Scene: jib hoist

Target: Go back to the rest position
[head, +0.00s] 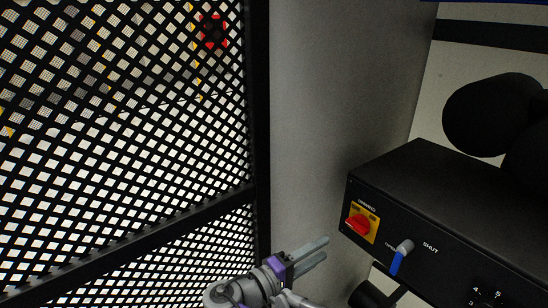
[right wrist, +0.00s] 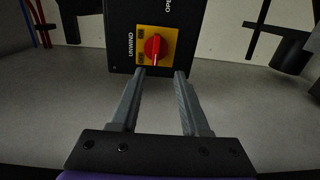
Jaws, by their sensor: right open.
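My right gripper (head: 312,254) is at the bottom middle of the head view, left of and below a black control box (head: 440,180). In the right wrist view its two grey fingers (right wrist: 160,74) are apart with nothing between them. Beyond the fingertips is the red rotary knob (right wrist: 155,47) on a yellow plate marked UNWIND; the fingers look apart from it. The same red knob (head: 358,223) shows on the box front in the head view, beside a blue-handled lever (head: 401,256) near the word SHUT. My left gripper is in neither view.
A black mesh panel (head: 120,215) fills the left of the head view, with a dark post at its edge. A grey wall (head: 310,110) stands behind my gripper. Dark rounded shapes (head: 490,112) are above the box. Red and blue lines (right wrist: 38,22) show at the wrist view's upper left.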

